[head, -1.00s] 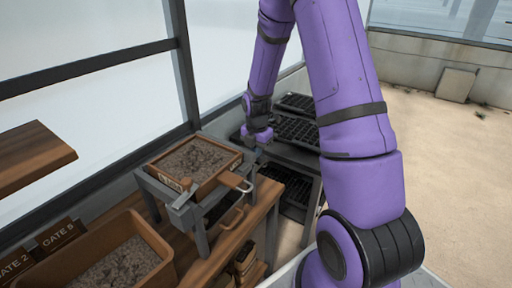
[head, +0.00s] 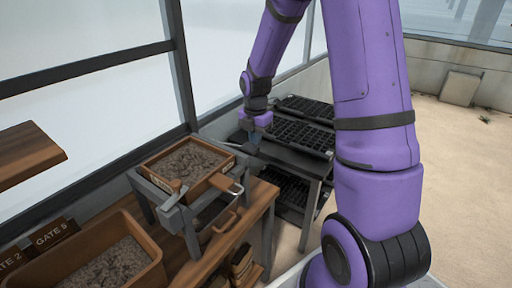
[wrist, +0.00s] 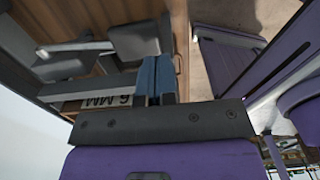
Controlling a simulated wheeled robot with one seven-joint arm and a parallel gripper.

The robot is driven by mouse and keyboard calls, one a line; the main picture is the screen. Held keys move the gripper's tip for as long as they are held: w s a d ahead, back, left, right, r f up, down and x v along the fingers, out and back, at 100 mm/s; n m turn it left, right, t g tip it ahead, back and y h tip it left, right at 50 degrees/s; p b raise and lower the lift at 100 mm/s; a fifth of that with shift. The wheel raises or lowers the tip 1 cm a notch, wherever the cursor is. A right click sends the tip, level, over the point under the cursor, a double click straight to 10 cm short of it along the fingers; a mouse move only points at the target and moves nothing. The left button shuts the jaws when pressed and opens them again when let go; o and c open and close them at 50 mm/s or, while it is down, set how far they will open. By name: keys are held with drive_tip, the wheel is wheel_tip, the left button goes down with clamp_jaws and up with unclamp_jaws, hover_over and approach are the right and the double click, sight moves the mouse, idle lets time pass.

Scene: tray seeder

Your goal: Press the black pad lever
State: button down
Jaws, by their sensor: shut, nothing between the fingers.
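In the wrist view a dark, flat, squarish pad (wrist: 136,40) lies just left of my fingertips; it looks like the black pad lever. A second, greyer pad (wrist: 60,69) on a metal arm is further left, beside a "6 MM" label (wrist: 95,102). My gripper (wrist: 156,68) has its two blue fingers together with nothing between them. In the head view my gripper (head: 254,146) points down just behind the right end of the soil-filled wooden tray (head: 222,183). I cannot tell whether the fingers touch the pad.
Black cell trays (head: 300,135) lie on a dark table behind. A soil box (head: 158,268) stands at front left. Sandy floor is open at right.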

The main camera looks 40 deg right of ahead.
wheel_tip(320, 180, up, 6)
drive_tip(key=s, duration=0.1)
drive_tip(key=shift+s+d, duration=0.2)
drive_tip(key=shift+d, duration=0.05)
drive_tip(key=shift+r, duration=0.1)
idle(0.7)
drive_tip(key=s+a+r+m+t, duration=0.2)
drive_tip(key=s+a+r+m, duration=0.3)
drive_tip(key=s+r+m, duration=0.4)
drive_tip(key=s+a+r+m+t, duration=0.3)
drive_tip(key=s+a+r+m, duration=0.3)
drive_tip(key=s+r+m, duration=0.3)
drive_tip(key=s+m, duration=0.4)
drive_tip(key=s, duration=0.2)
drive_tip(key=shift+s+a+r, duration=0.2)
drive_tip(key=shift+s, duration=0.1)
idle(2.0)
